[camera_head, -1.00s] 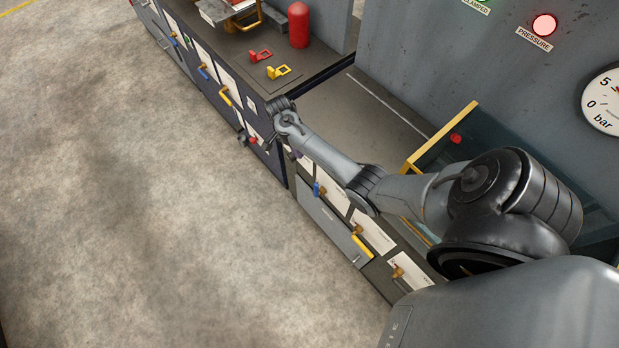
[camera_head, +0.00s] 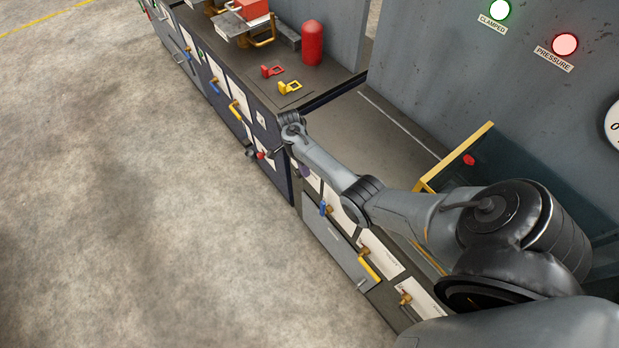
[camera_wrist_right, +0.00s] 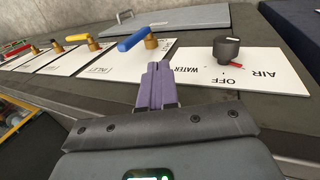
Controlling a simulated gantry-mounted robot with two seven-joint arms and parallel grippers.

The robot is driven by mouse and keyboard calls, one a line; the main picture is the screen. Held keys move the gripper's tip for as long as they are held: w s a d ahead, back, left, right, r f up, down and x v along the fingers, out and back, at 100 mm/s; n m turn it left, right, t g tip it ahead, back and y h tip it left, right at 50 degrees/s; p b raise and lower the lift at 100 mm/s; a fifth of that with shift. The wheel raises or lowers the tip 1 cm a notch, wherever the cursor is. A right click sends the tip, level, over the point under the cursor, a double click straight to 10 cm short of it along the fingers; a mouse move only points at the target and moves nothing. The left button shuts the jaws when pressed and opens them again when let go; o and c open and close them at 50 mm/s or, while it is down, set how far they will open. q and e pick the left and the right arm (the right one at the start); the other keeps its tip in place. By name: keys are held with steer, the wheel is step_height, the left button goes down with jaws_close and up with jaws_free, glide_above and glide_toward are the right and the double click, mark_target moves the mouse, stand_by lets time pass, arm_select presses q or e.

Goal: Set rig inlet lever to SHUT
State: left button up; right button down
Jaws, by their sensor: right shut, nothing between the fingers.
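Valve plates run along the bench front. My left gripper is out of view.
A black knob (camera_wrist_right: 226,48) stands on the AIR plate, right of my fingers. A grey panel (camera_wrist_right: 165,20) lies behind the levers. Red (camera_head: 270,71) and yellow (camera_head: 289,87) brackets and a red cylinder (camera_head: 312,43) stand on the far bench. The floor is clear.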

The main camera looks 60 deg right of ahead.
steer(key=s+a+f, duration=0.3)
steer(key=s+f, duration=0.4)
steer(key=f, duration=0.1)
steer(key=shift+f, duration=0.2)
stand_by(0.3)
